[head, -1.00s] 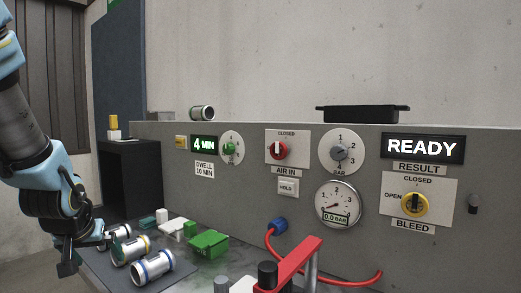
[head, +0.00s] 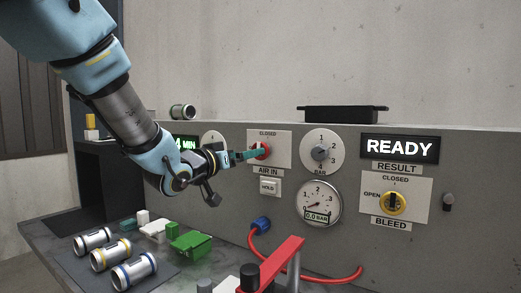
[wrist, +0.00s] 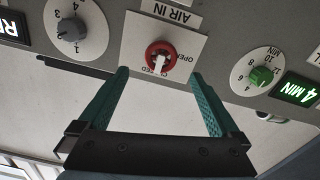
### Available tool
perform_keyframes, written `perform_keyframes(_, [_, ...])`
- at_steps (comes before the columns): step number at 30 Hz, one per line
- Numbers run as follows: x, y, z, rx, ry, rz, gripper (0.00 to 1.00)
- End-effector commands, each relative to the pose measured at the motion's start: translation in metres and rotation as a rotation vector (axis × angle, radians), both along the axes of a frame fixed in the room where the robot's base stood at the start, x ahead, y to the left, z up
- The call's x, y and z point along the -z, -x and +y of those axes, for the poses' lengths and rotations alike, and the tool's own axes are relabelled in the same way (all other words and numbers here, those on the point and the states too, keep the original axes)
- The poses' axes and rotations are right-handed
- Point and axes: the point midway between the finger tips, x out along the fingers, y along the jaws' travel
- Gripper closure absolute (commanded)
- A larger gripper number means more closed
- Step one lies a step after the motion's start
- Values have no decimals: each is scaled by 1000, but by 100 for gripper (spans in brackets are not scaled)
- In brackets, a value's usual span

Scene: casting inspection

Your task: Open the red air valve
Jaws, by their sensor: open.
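The red air valve (head: 264,150) sits on a white plate above the AIR IN label on the grey panel. My gripper (head: 252,153) is at the valve from the left and partly hides it in the head view. In the wrist view, which is upside down, the red valve (wrist: 159,52) shows a white handle lined up with CLOSED. The green fingers of my gripper (wrist: 159,73) are open, one on each side of the valve. Nothing is between them that I can see gripped. Whether the fingertips touch the valve, I cannot tell.
The gauge (head: 319,203) reads 0.0 BAR and the display (head: 400,148) reads READY. A BAR knob (head: 321,152) and yellow bleed valve (head: 393,203) are to the right.

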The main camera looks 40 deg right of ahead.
Motion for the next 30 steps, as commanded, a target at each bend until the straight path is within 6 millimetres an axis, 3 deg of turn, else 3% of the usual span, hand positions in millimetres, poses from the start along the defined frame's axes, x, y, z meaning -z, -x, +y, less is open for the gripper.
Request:
perform_keyframes(9, [-2, -15, -58, 1, -3, 1, 1])
perform_keyframes(15, [-1, -21, -80, -1, -3, 0, 1])
perform_keyframes(27, [1, -24, -86, -3, -3, 0, 1])
perform_keyframes(30, [1, -24, -86, -3, -3, 0, 12])
